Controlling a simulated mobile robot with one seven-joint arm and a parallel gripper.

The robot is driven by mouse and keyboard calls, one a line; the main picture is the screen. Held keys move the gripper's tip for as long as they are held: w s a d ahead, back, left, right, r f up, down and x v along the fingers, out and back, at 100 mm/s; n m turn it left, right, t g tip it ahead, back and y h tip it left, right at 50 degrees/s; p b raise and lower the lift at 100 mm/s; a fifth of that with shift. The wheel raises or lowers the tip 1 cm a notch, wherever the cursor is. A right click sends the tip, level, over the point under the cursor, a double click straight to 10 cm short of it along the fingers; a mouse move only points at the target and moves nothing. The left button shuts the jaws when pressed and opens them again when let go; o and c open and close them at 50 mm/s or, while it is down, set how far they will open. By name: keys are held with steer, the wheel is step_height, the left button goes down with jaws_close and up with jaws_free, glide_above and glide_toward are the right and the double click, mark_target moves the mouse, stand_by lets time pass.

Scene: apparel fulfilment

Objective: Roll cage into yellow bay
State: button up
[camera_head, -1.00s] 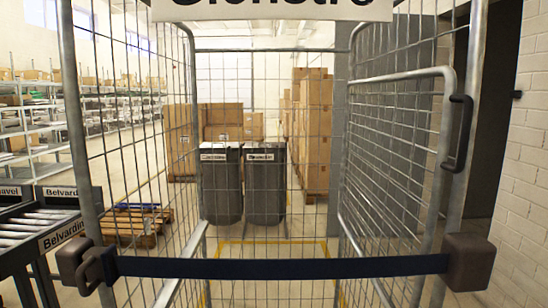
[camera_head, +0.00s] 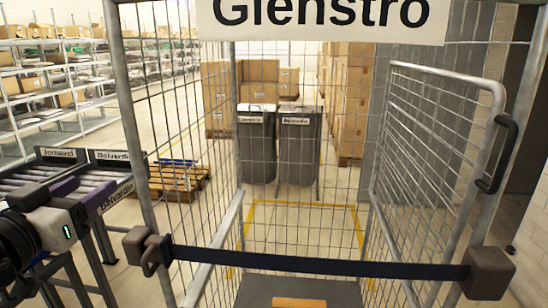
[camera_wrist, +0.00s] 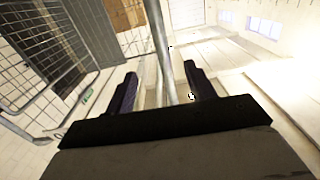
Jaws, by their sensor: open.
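The roll cage (camera_head: 131,120) stands upright right in front of me, with grey tube posts, mesh sides and a "Glenstro" sign (camera_head: 322,18). A dark strap (camera_head: 320,263) runs across its front between two brown blocks. A dark handle (camera_head: 498,155) is on its right side. The yellow bay outline (camera_head: 305,203) lies on the floor beyond, seen through the mesh. My gripper (camera_head: 76,200) is left of the cage's left post, over the conveyor. In the wrist view my gripper (camera_wrist: 159,88) is open, and a metal post (camera_wrist: 161,45) shows between its fingers; whether they touch it I cannot tell.
A roller conveyor (camera_head: 75,178) stands close on the left. Two dark bins (camera_head: 257,150) stand behind the bay, with stacked cartons (camera_head: 353,95) behind them. A low pallet (camera_head: 180,178) lies left of the bins. Shelving lines the left; a wall is at the right.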

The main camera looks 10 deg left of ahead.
mark_target(132, 157)
steer(key=shift+w+p, duration=0.55)
steer(key=shift+w, duration=6)
steer(key=shift+c, duration=0.4)
